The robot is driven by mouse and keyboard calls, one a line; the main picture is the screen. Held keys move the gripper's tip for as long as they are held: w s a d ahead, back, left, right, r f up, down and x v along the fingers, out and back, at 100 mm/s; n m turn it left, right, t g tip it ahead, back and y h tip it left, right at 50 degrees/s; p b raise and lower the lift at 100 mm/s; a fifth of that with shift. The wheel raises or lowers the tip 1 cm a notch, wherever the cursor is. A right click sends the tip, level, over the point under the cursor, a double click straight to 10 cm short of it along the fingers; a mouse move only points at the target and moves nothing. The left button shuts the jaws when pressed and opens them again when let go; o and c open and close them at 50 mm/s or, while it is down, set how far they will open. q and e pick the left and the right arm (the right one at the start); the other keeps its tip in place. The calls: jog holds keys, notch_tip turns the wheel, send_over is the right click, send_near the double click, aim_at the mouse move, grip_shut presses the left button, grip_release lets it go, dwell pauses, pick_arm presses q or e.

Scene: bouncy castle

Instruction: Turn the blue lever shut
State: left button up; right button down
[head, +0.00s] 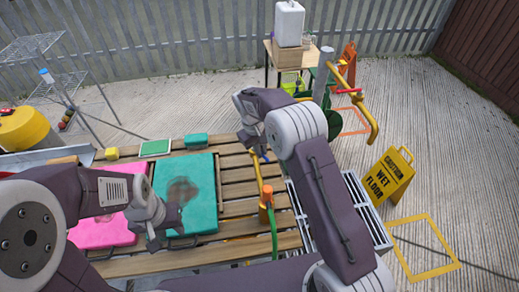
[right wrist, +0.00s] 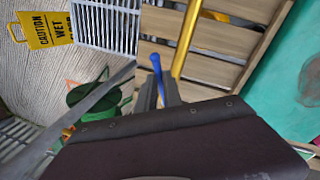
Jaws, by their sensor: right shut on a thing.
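The blue lever (right wrist: 156,70) stands beside a yellow pipe (right wrist: 187,38) in the right wrist view. My right gripper (right wrist: 159,88) is shut on the lever, with its dark fingers on either side of it. In the head view only a small bit of the lever (head: 265,157) shows below my right gripper (head: 256,150); the arm hides much around it. The yellow pipe (head: 256,172) runs down to an orange fitting (head: 266,192) with a green hose (head: 274,232).
A slatted wooden table (head: 236,208) carries the teal mat, a pink mat (head: 105,230) and small green and yellow blocks. A grey grate (head: 365,208) lies right of the table. A yellow wet floor sign (head: 388,177) stands further right. A wire shelf (head: 38,48) stands back left.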

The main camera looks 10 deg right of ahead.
jog(key=shift+w+d+n+t+y+p, duration=0.3)
jog(key=shift+w+d+n+p, duration=0.4)
jog(key=shift+n+p, duration=1.05)
jog(key=shift+w+d+n+t+y+p, duration=0.4)
jog(key=shift+w+n+p, duration=0.45)
jog(key=shift+n, duration=1.65)
jog(key=shift+w+d+n+t+y+p, duration=0.1)
jog(key=shift+w+d+n+y+p, duration=0.2)
jog(key=shift+w+d+n+p, duration=1.3)
jog(key=shift+s+a+n+b, duration=0.35)
jog(key=shift+s+a+n, duration=0.45)
jog(key=shift+a, duration=0.1)
jog(key=c, duration=1.5)
grip_release()
jog(key=b+v, duration=0.1)
jog(key=v, duration=0.8)
